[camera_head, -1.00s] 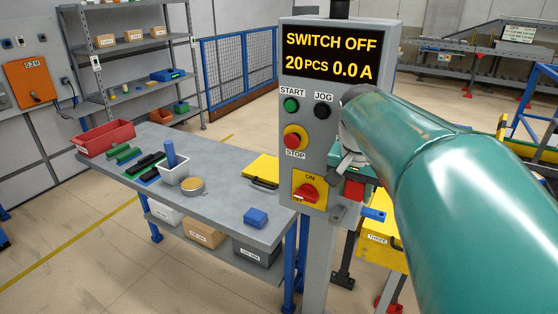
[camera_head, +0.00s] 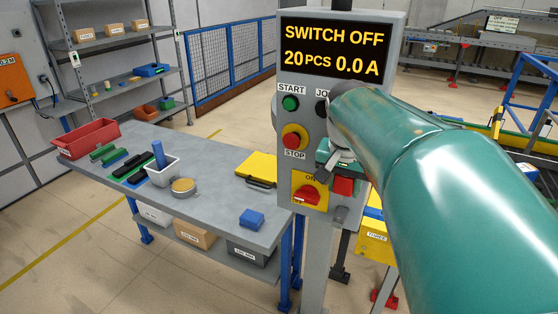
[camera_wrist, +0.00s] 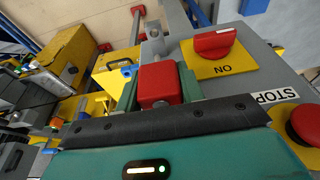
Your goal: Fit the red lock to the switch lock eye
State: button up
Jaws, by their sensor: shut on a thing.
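The red lock (camera_wrist: 159,84) is between the two green fingers of my gripper (camera_wrist: 158,90) in the wrist view; its shackle end points away from my palm. In the head view the red lock (camera_head: 343,186) shows at the control box, just right of the switch. The red rotary switch (camera_head: 306,194) sits on a yellow plate on the grey control box; it also shows in the wrist view (camera_wrist: 214,42). A grey metal lug (camera_wrist: 155,38) lies just beyond the lock. I cannot tell whether the shackle passes through an eye. My arm hides part of the box.
The red STOP button (camera_head: 294,137) and green START button (camera_head: 290,103) are on the same panel. A workbench (camera_head: 215,205) with a red bin (camera_head: 88,139), a yellow case (camera_head: 258,169) and a blue block (camera_head: 251,218) stands to the left.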

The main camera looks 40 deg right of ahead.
aim_at(340, 217)
jog(key=shift+s+f, duration=0.2)
jog(key=shift+f, duration=2.35)
jog(key=shift+w+f, duration=0.1)
jog(key=shift+f, duration=1.3)
jog(key=o, duration=0.9)
jog(key=v, duration=1.3)
jog(key=shift+r, duration=0.4)
jog(key=shift+a, duration=0.1)
